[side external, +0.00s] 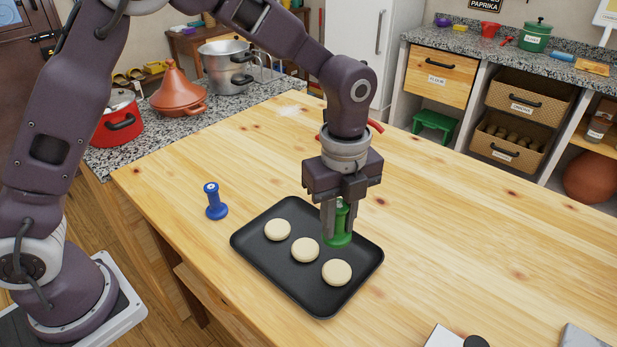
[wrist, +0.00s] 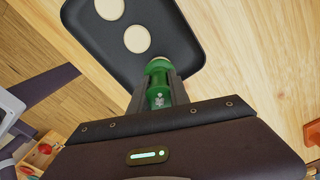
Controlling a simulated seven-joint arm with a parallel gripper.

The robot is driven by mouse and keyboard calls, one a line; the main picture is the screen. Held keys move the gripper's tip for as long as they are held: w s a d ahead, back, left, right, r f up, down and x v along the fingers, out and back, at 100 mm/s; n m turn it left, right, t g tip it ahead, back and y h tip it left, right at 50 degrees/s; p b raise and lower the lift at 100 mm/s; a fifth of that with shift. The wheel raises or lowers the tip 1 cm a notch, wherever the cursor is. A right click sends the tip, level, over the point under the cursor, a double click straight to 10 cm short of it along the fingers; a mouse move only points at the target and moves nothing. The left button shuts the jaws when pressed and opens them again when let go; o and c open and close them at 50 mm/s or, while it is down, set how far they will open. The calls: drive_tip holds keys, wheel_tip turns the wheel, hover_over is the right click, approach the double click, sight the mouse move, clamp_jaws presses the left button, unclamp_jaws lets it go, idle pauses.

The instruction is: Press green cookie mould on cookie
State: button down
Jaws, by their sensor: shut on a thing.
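My gripper (side external: 341,205) is shut on the green cookie mould (side external: 338,234), which stands upright between the fingers. It also shows in the wrist view, with the green mould (wrist: 158,85) between the fingers. In the side view the mould's base appears over the far right part of the black tray (side external: 262,270); I cannot tell whether it touches the tray. Three pale round cookies, the left one (side external: 277,230), the middle one (side external: 305,250) and the right one (side external: 337,273), lie in a row on the tray.
A blue mould (side external: 215,201) stands on the wooden table (side external: 480,235) left of the tray. A red object (side external: 375,126) lies partly hidden behind my arm. A white box (side external: 446,338) is at the front edge of the view.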

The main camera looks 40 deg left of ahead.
sight(340, 247)
drive_tip(key=shift+s+d, duration=0.45)
drive_tip(key=shift+d, duration=0.15)
drive_tip(key=shift+s+d+f, duration=0.1)
drive_tip(key=shift+d+f, duration=0.05)
drive_tip(key=shift+f, duration=2.9)
drive_tip(key=shift+f, duration=0.5)
drive_tip(key=shift+r, duration=3.55)
